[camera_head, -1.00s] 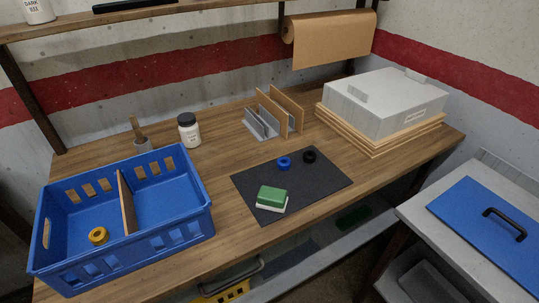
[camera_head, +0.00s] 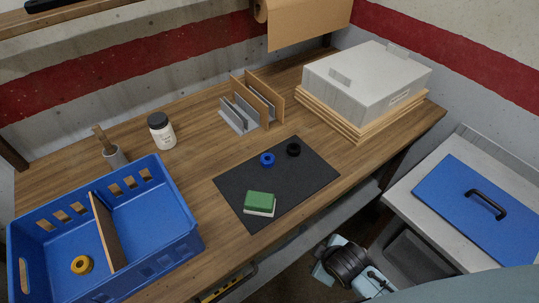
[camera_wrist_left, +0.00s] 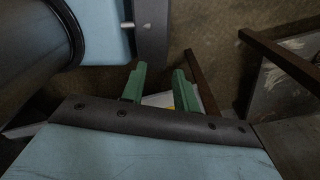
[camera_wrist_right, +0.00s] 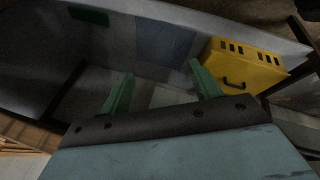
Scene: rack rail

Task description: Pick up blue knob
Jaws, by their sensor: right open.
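The blue knob (camera_head: 267,159) is a small ring-shaped piece near the back of the dark mat (camera_head: 236,190) on the workbench. A black knob (camera_head: 293,149) lies just to its right, apart from it. My left gripper (camera_wrist_left: 160,85) shows two green fingers set apart with nothing between them, over the floor area. My right gripper (camera_wrist_right: 158,92) has its green fingers spread and empty, facing the shelf below the bench. Neither gripper is near the blue knob. In the head view part of my arm shows low at the right, with no fingertips visible.
A green and white block (camera_head: 260,203) lies on the mat. A blue crate (camera_head: 186,246) with a yellow ring (camera_head: 82,264) stands left. A white bottle (camera_head: 162,132), a divider rack (camera_head: 262,100) and a grey box (camera_head: 365,80) stand behind. A yellow case (camera_wrist_right: 243,68) sits below the bench.

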